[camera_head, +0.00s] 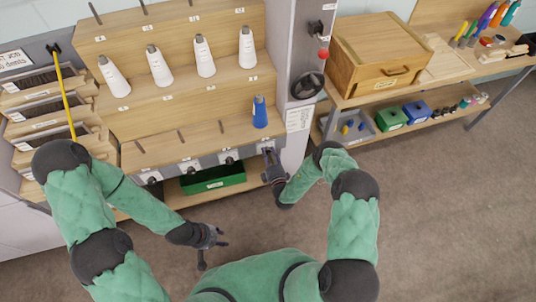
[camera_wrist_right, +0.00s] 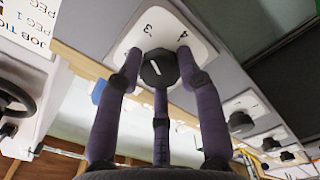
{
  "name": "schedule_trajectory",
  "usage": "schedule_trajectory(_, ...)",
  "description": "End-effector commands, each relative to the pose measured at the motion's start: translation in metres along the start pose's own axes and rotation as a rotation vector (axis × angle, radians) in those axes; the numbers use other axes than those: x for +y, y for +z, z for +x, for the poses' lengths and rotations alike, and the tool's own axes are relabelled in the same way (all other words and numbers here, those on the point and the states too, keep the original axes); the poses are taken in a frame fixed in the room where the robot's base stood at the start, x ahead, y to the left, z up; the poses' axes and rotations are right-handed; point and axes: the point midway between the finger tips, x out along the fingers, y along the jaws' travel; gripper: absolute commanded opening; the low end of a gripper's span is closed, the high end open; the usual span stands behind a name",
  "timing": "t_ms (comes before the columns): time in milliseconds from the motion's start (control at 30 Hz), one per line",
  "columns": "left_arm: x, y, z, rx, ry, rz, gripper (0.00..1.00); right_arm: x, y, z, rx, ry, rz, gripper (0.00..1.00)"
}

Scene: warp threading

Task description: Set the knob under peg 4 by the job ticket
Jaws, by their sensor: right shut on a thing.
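My right gripper (camera_head: 270,160) is at the right end of the knob row, below the blue cone (camera_head: 260,112). In the right wrist view its fingers (camera_wrist_right: 160,88) are closed around a dark knob (camera_wrist_right: 157,68) with a short white line. The line's upper end leans left, toward the side of the mark 3. The white dial plate (camera_wrist_right: 198,42) shows marks 3 and 4; other marks are hidden. The job ticket (camera_head: 299,118) is on the grey column; part shows in the right wrist view (camera_wrist_right: 28,25), its settings cut off. My left gripper (camera_head: 208,240) is open and empty over the floor.
Other knobs (camera_head: 190,170) sit left along the panel. White cones (camera_head: 201,55) stand on the upper shelf. A green bin (camera_head: 212,179) is below the panel. A red-knobbed lever (camera_head: 323,55) and handwheel (camera_head: 306,85) are on the column. A wooden box (camera_head: 378,55) stands right.

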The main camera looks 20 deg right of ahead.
Motion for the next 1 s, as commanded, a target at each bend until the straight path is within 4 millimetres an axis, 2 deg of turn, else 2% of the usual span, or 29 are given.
schedule_trajectory(33,-0.0001,0.0000,0.0002,0.000,0.000,0.000,0.40,0.0037,0.0067,0.0029,-0.014,0.010,0.006,0.05)
schedule_trajectory(567,-0.0001,0.0000,0.0003,0.000,0.000,0.000,0.40,0.0033,0.0070,0.0027,-0.014,0.008,0.025,0.05)
schedule_trajectory(600,-0.0001,0.0000,0.0003,0.000,0.000,0.000,0.40,0.0032,0.0070,0.0027,-0.014,0.008,0.025,0.46)
schedule_trajectory(667,-0.0001,0.0000,0.0003,0.000,0.000,0.000,0.40,0.0030,0.0064,0.0026,-0.013,0.007,0.025,0.61)
schedule_trajectory(1000,-0.0001,-0.0001,0.0002,0.000,0.000,0.000,0.40,0.0005,0.0025,-0.0002,-0.006,0.001,0.028,0.61)
